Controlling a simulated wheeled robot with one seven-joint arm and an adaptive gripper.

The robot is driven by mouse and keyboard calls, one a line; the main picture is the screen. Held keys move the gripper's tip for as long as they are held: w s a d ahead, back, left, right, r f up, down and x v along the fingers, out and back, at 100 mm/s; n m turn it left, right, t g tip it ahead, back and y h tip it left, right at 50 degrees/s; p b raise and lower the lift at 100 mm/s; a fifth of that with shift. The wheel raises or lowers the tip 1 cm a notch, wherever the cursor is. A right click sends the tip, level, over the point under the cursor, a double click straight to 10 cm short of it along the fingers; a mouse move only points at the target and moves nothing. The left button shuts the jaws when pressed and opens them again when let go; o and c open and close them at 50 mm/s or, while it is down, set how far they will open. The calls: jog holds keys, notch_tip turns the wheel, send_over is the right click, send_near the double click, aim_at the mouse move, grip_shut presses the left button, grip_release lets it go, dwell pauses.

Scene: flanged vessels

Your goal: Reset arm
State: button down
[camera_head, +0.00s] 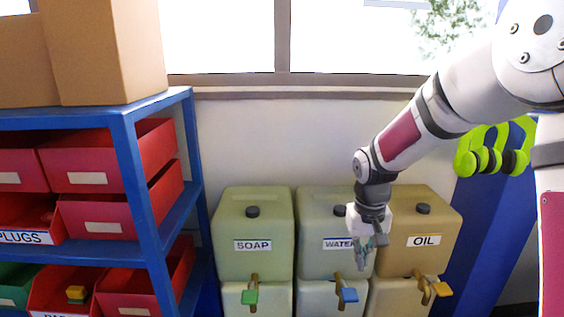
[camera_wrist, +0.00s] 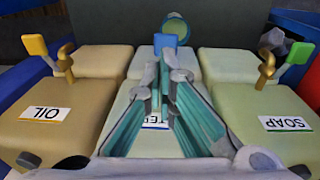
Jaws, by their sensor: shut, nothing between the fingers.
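My gripper (camera_head: 364,262) hangs pointing down in front of the beige WATER tank (camera_head: 318,255) in the head view. In the wrist view my gripper (camera_wrist: 172,62) has its fingertips together with nothing held between them. The fingers hide part of the WATER label. My arm reaches in from the upper right with its elbow high.
A green SOAP tank (camera_head: 245,222) stands left of the WATER tank, and a tan OIL tank (camera_head: 422,218) right. Their taps have green, blue (camera_head: 348,295) and orange handles. A blue shelf (camera_head: 135,170) with red bins is at left. A greenish round container (camera_wrist: 173,28) shows in the wrist view.

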jog(key=s+r+t, duration=0.2)
jog(key=s+r, duration=1.1)
jog(key=r, duration=0.1)
jog(key=s+r+t, duration=0.2)
jog(key=s, duration=1.1)
jog(key=shift+r+t, duration=0.3)
